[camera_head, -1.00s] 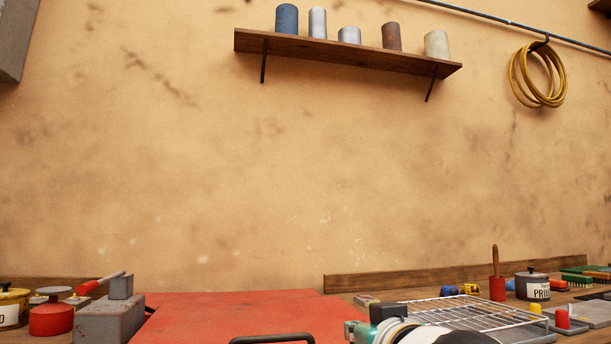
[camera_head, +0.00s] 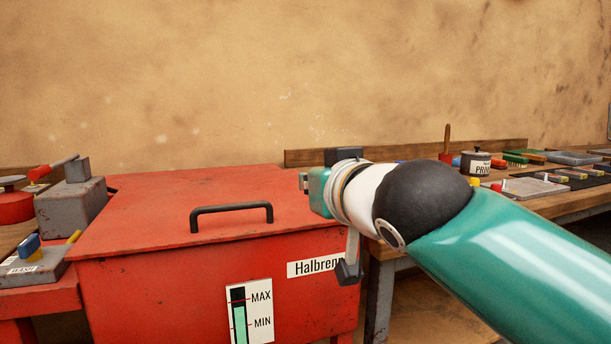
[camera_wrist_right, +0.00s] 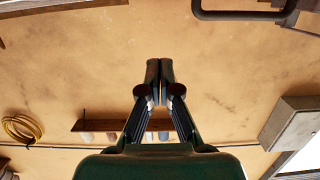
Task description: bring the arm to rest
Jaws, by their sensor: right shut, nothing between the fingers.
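My right arm comes in from the right in the head view, green with a white and black wrist joint, and reaches over the right edge of the red box. In the right wrist view my right gripper (camera_wrist_right: 160,82) has its two dark fingers together with nothing between them, against the bare wall. In the head view the wrist mostly hides its fingers. The red box (camera_head: 160,215) has a closed lid with a black handle (camera_head: 231,215); the wrist is to the right of this handle. My left gripper is not in view.
A grey block (camera_head: 70,210) stands left of the red box. On the right, a wooden bench holds a pot (camera_head: 475,163), brushes and a grey plate (camera_head: 522,188). In the wrist view, a shelf (camera_wrist_right: 98,126), yellow coil (camera_wrist_right: 22,128) and grey box (camera_wrist_right: 292,122) appear upside down.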

